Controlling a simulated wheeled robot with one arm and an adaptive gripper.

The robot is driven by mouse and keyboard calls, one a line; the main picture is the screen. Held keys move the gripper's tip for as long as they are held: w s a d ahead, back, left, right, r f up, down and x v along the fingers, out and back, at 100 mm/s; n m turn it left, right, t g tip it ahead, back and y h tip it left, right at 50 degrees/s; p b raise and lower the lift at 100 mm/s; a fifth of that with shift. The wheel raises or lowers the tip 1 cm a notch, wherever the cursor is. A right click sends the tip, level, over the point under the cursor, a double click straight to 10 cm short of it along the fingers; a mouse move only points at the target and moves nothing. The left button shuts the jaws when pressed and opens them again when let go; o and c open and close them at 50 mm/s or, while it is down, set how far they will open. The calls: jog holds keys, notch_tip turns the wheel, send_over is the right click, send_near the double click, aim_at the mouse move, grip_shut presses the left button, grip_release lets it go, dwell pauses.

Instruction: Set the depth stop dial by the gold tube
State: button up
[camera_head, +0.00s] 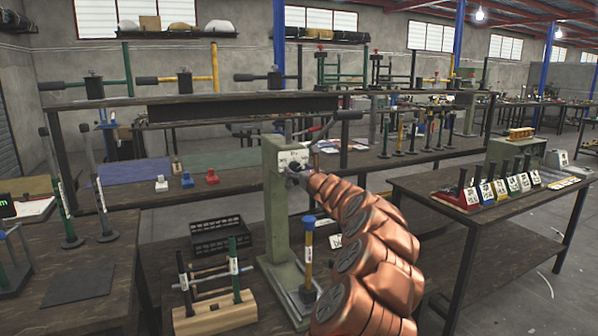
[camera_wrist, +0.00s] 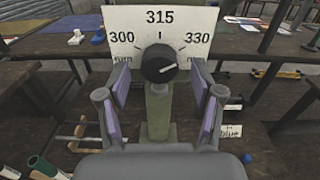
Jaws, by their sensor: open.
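The depth stop dial is a black knob (camera_wrist: 158,63) on a white plate (camera_wrist: 118,22) marked 300, 315 and 330. Its white line points right and slightly up, towards the 330 side. My gripper (camera_wrist: 158,86) is open, its purple-padded fingers on the left and right of the knob, apparently not touching it. In the head view, my gripper (camera_head: 303,173) is at the head of the green press (camera_head: 277,205) and partly hides the dial. The gold tube (camera_head: 309,262) stands upright on the press base, with a blue cap and a white label too small to read.
A wooden rack (camera_head: 214,318) with dark and green tubes stands left of the press, before a black crate (camera_head: 218,236). A table on the right holds a row of coloured, labelled blocks (camera_head: 502,188).

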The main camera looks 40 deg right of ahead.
jog(key=shift+c, duration=0.2)
jog(key=c, duration=1.1)
